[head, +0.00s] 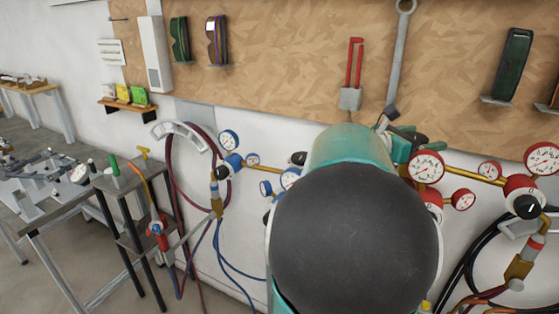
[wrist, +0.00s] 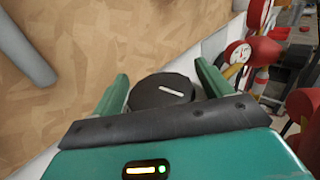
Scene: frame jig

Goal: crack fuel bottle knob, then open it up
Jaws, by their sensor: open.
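A round black knob (wrist: 165,92) with a white line on top shows in the wrist view, between the two teal fingers of my gripper (wrist: 162,72). The fingers stand open, one on each side, with a visible gap at the left; I cannot tell whether the right finger touches it. The black palm edge hides the knob's near side. In the head view my arm covers the middle, and part of my gripper (head: 408,143) shows behind it. The bottle bodies are hidden. Red-rimmed gauges (head: 426,167) stand just right of the gripper.
A second red gauge set (head: 543,158) with a black knob is at the far right. Blue gauges (head: 229,140) and hoses (head: 172,180) hang at left. A wrench (head: 400,50) and a red-handled tool (head: 355,75) hang on the board behind. A metal table (head: 75,205) stands left.

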